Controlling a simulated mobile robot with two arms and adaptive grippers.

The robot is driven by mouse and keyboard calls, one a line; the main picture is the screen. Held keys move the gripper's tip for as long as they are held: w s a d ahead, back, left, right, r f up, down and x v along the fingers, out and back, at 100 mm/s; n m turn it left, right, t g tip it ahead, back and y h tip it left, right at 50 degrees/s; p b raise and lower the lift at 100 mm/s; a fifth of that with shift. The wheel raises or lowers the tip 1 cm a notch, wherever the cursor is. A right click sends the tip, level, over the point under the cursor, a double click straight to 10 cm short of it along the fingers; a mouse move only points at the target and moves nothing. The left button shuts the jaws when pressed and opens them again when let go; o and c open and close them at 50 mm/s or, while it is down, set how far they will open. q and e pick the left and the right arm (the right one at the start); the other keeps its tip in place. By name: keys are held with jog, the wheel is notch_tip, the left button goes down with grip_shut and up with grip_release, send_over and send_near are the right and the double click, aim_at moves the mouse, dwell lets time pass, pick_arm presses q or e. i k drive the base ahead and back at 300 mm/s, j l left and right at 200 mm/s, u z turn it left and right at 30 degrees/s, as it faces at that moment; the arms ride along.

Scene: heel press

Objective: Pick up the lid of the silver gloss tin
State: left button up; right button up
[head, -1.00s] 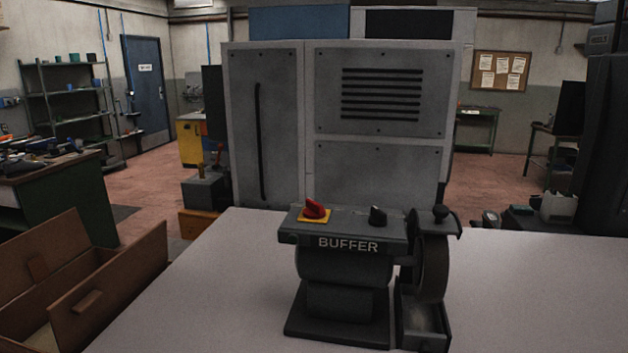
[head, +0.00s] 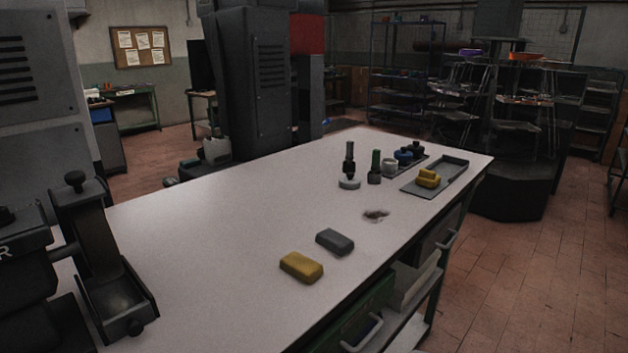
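Several small round containers stand in a group at the far end of the bench (head: 230,235). Among them are a pale silver-grey tin (head: 390,168) and a blue tin (head: 402,158), with dark ones just behind. The pale one may be the silver gloss tin; no label is readable, and I cannot tell its lid apart from its body. A low grey round piece (head: 349,184) lies left of them, by a dark upright bottle or brush (head: 349,160). Neither of my grippers is in view.
A yellow block (head: 301,267) and a grey block (head: 335,242) lie near the front edge, with a small greyish patch (head: 376,215) beyond. A dark tray (head: 453,168) holds yellow blocks. The buffer machine (head: 85,240) stands at left. The bench middle is clear.

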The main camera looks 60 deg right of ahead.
aim_at(349, 182)
jog(key=z, duration=2.05)
jog(key=u, duration=0.65)
jog(key=l+u, duration=0.9)
jog(key=k+l+u, duration=0.15)
jog(key=l+u, duration=0.3)
jog(key=k+l+u, duration=0.15)
jog(key=l+u, duration=0.3)
